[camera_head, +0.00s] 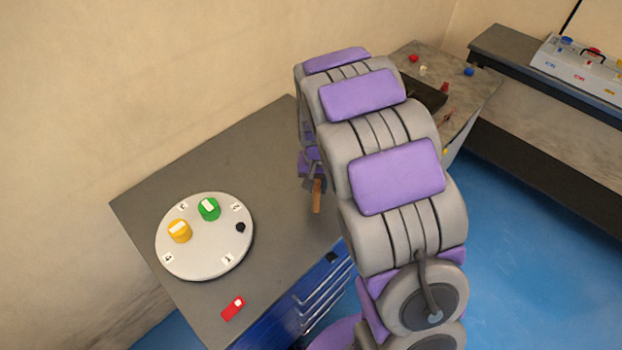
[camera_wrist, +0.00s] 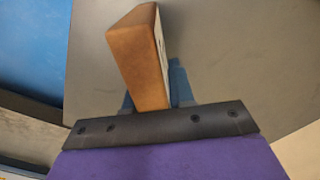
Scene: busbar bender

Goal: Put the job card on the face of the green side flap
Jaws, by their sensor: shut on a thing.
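My gripper (camera_wrist: 155,92) is shut on a brown, wedge-like block (camera_wrist: 138,66) with a pale side face that carries small dark marks. I cannot tell whether this is the job card. In the head view the brown block (camera_head: 317,196) hangs below my gripper (camera_head: 311,180), over the right part of the grey cabinet top (camera_head: 255,150). No green side flap can be made out in either view; my arm hides part of the scene.
A white round plate (camera_head: 205,262) on the cabinet top carries a yellow piece (camera_head: 179,231), a green piece (camera_head: 209,209) and a black knob (camera_head: 240,227). A red tag (camera_head: 233,308) lies near the front edge. A bench with a control box (camera_head: 580,65) stands at the right.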

